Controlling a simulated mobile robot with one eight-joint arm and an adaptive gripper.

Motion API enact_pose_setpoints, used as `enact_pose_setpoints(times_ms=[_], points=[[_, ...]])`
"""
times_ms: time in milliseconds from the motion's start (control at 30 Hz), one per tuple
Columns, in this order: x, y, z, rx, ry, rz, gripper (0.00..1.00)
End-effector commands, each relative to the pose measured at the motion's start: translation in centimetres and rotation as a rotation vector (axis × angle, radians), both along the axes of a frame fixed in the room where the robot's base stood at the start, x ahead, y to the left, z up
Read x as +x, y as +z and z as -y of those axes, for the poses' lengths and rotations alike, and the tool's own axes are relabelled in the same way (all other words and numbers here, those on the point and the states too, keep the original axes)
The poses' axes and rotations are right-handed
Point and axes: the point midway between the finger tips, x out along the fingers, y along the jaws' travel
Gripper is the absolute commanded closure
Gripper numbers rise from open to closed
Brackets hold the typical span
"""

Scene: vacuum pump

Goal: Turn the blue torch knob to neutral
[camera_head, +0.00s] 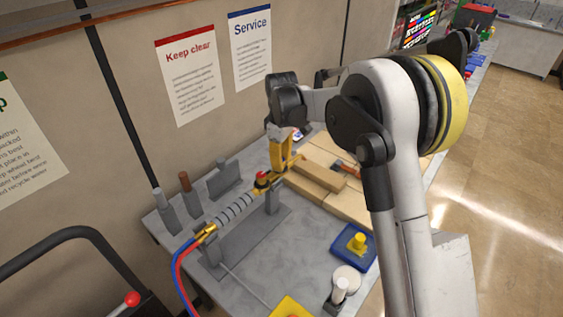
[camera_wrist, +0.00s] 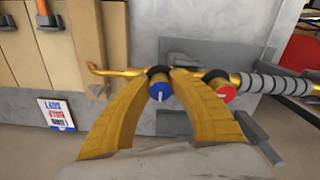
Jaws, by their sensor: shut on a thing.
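The torch (camera_head: 235,208) lies across a grey stand on the workbench, with a grey ribbed grip and a brass body. Its brass nozzle shows at left in the wrist view (camera_wrist: 112,71). The blue torch knob (camera_wrist: 160,91) sits between the yellow fingertips of my gripper (camera_wrist: 163,78), which are shut on it. A white mark on the knob points down in the wrist view. In the head view my gripper (camera_head: 283,160) is at the torch's far end and hides the blue knob.
Wooden planks (camera_head: 318,178) lie close behind the torch. Red and blue hoses (camera_head: 178,262) run from its near end. A wall is close behind the bench.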

Motion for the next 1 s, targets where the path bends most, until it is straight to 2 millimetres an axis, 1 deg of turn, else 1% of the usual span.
enact_pose_setpoints(times_ms=[133, 167, 200, 233, 500, 567, 633, 767, 1000], points=[[0.0, -0.1, 0.0, 0.0, 0.0, -0.001, 1.0], [0.0, -0.1, 0.0, 0.0, -0.001, -0.001, 0.65], [0.0, -0.1, 0.0, 0.0, -0.001, -0.001, 0.53], [0.0, 0.0, 0.0, 0.0, -0.001, -0.001, 0.5], [0.0, 0.0, 0.0, 0.0, -0.001, 0.0, 0.5], [0.0, 0.2, 0.0, 0.0, -0.001, 0.0, 0.5], [0.0, 0.9, 0.0, 0.0, -0.001, 0.0, 0.5], [0.0, 3.2, 0.0, 0.0, -0.001, 0.0, 0.5], [0.0, 8.6, 0.0, 0.0, -0.001, 0.0, 0.5]])
